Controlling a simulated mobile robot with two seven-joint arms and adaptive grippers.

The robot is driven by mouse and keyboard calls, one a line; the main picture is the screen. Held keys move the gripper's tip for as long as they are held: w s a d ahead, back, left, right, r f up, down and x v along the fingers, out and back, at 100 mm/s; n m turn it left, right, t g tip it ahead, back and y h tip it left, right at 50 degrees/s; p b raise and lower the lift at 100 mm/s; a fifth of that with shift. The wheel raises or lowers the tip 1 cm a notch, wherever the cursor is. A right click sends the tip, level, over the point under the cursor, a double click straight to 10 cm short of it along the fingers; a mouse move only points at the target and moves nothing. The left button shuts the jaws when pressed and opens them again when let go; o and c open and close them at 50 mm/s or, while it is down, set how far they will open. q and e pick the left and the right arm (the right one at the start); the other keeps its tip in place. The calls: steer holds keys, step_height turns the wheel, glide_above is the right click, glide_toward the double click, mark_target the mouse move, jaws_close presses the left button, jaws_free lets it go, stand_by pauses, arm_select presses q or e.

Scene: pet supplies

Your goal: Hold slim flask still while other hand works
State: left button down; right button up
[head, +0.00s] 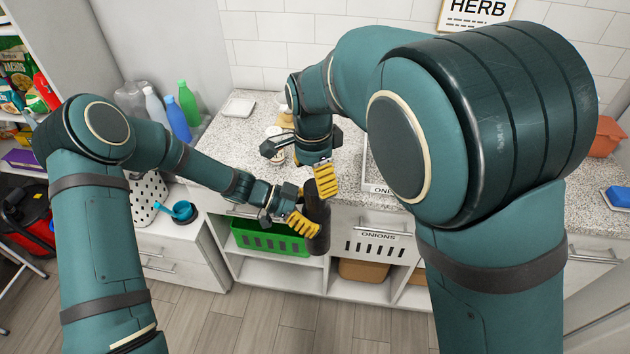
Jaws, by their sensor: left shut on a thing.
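The slim flask (318,238) is dark and cylindrical, held roughly upright with a slight tilt in front of the counter's edge. My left gripper (303,224) comes in from the left and is shut on the flask around its middle, its yellow finger pad against the side. My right gripper (325,180) is above and close to the flask's upper end.
The speckled counter (225,150) lies behind the grippers. A green basket (265,240) and a white onions bin (372,243) sit in the shelves below. Several bottles (178,118) stand at the back left. A blue scoop-like item (183,211) rests on the lower cabinet.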

mark_target(315, 186)
steer(key=shift+r+n, duration=0.7)
steer(key=shift+r, duration=0.9)
steer(key=shift+f, duration=3.85)
steer(key=c, duration=1.3)
steer(key=o, duration=1.3)
steer(key=shift+r, duration=0.1)
steer(key=shift+r, duration=2.2)
